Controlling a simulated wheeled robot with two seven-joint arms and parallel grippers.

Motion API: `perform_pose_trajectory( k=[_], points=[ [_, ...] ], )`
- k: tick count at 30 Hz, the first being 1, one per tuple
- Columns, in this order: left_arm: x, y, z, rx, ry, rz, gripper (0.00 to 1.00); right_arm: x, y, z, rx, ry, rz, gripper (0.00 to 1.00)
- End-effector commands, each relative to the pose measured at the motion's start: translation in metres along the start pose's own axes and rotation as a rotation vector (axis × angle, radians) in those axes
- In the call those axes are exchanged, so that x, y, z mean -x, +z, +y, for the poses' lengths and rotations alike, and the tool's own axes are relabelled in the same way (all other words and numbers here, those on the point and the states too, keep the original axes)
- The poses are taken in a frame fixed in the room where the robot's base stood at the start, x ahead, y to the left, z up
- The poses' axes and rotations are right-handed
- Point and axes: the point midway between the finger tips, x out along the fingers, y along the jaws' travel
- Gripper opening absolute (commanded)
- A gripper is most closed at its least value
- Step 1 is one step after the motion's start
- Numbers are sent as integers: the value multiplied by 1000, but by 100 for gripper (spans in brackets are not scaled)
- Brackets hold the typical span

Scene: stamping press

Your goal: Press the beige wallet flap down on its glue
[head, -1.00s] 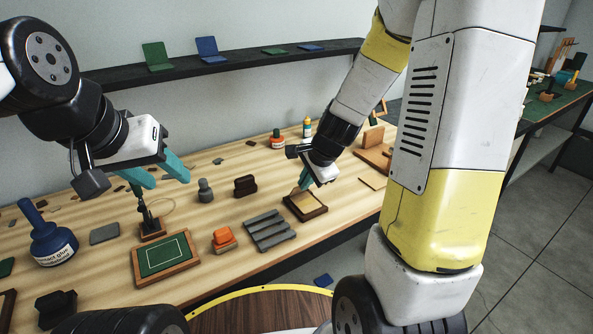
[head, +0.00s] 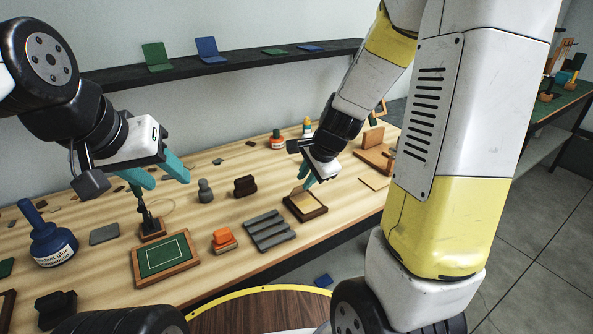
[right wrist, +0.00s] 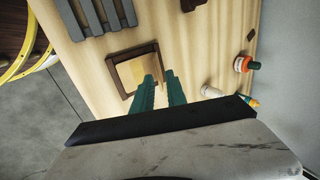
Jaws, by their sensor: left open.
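The beige wallet (head: 302,203) lies in a dark-framed wooden tray near the table's front edge. In the right wrist view the wallet (right wrist: 130,74) shows as a pale square inside the frame. A narrow tan strip (right wrist: 158,63), which looks like its raised flap, stands at the tray's side by my fingertips. My right gripper (head: 309,184) is over the tray's back side, its teal fingers pointing down with a narrow gap between them (right wrist: 161,76). Whether they touch the flap is unclear. My left gripper (head: 165,178) is open and empty above the table, far left of the tray.
A grey ribbed rack (head: 268,231) stands just left of the tray. Beyond it are an orange-topped block (head: 223,239), a green framed mat (head: 163,254) and a blue glue bottle (head: 52,240). Small bottles (head: 277,142) stand at the back. A shelf (head: 230,64) runs along the wall.

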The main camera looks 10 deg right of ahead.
Motion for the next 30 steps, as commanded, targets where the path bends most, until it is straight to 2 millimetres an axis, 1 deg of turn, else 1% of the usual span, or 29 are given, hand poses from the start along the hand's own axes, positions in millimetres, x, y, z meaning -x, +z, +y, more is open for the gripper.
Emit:
perform_pose_trajectory(
  k=[3, 18, 22, 30],
  points=[
    [0, 0, 0, 0, 0, 0, 48, 10, 1, -2, 1, -3, -1, 18],
    [0, 0, 0, 0, 0, 0, 48, 48, 0, -7, -1, -1, -1, 18],
    [0, 0, 0, 0, 0, 0, 48, 52, 0, -7, -2, 0, 0, 18],
    [0, 0, 0, 0, 0, 0, 48, 52, 0, -7, 1, 0, -1, 18]
  ],
)
